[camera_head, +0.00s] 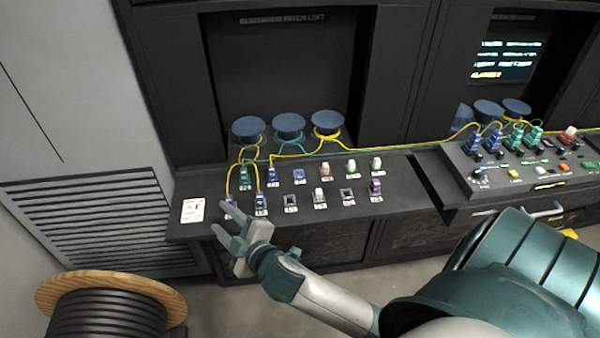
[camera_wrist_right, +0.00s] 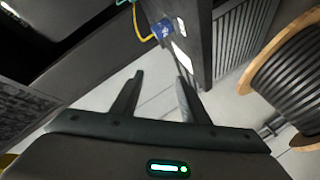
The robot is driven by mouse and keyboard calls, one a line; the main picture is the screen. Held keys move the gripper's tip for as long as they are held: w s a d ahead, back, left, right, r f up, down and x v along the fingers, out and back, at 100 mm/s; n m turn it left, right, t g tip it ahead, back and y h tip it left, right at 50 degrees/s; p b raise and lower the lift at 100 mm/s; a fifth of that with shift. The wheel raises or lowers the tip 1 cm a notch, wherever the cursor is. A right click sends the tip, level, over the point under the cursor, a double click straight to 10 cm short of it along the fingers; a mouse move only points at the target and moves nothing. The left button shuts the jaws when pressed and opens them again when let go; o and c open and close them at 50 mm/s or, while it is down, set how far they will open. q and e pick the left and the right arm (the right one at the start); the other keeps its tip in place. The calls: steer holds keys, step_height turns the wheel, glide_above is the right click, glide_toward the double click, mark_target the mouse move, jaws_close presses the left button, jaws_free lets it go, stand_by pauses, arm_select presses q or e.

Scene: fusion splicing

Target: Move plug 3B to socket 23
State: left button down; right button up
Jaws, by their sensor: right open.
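My right gripper (camera_head: 219,216) is open and empty at the front left corner of the socket panel (camera_head: 215,188); its fingers also show in the right wrist view (camera_wrist_right: 160,76). Just beyond the fingertips is a blue plug (camera_head: 230,209) with a yellow cable, partly hidden by a finger. A blue plug with a yellow cable also shows in the right wrist view (camera_wrist_right: 163,30), ahead of the fingers and not between them. Another blue plug (camera_head: 261,204) stands to its right. Two front sockets look empty, one left (camera_head: 290,203) and one right (camera_head: 347,197). Labels are too small to read. My left gripper is out of view.
More plugs stand in the back row, including a red one (camera_head: 325,171). A purple plug (camera_head: 375,189) is at the front right. Yellow and teal cables run to blue spools (camera_head: 289,125) and the right console (camera_head: 520,180). A cable drum (camera_head: 110,290) stands on the floor.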

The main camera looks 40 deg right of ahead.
steer(key=w+a+r+n+g+y, duration=0.2)
steer(key=w+a+r+n+y, duration=0.2)
steer(key=a+r+n+y, duration=0.6)
steer(key=w+a+r+n+g+y, duration=0.1)
steer(key=w+a+r+n+y, duration=0.35)
steer(key=n, duration=0.95)
steer(key=w+d+f+n+g+h, duration=0.1)
steer(key=d+f+n+g+h, duration=0.1)
steer(key=d+f+n+g, duration=0.1)
steer(key=w+d+f+n+g+h, duration=0.1)
steer(key=d+f+n+g+h, duration=0.1)
steer(key=d+f+n+g, duration=0.2)
steer(key=w+d+f+n+g+h, duration=0.1)
steer(key=d+f+n+g+h, duration=0.1)
steer(key=f+n, duration=0.4)
steer(key=shift+d+g, duration=0.7)
steer(key=shift+d, duration=0.65)
steer(key=d+r+h, duration=0.1)
steer(key=d+h, duration=0.2)
steer(key=d, duration=0.5)
steer(key=d+r+g+h, duration=0.1)
steer(key=d+h, duration=0.1)
steer(key=d, duration=0.6)
steer(key=d+r+g+h, duration=0.1)
steer(key=d+h, duration=0.2)
steer(key=d, duration=0.6)
steer(key=shift+w+d+r+h, duration=0.1)
steer(key=shift+r+h, duration=0.05)
steer(key=shift+h, duration=0.2)
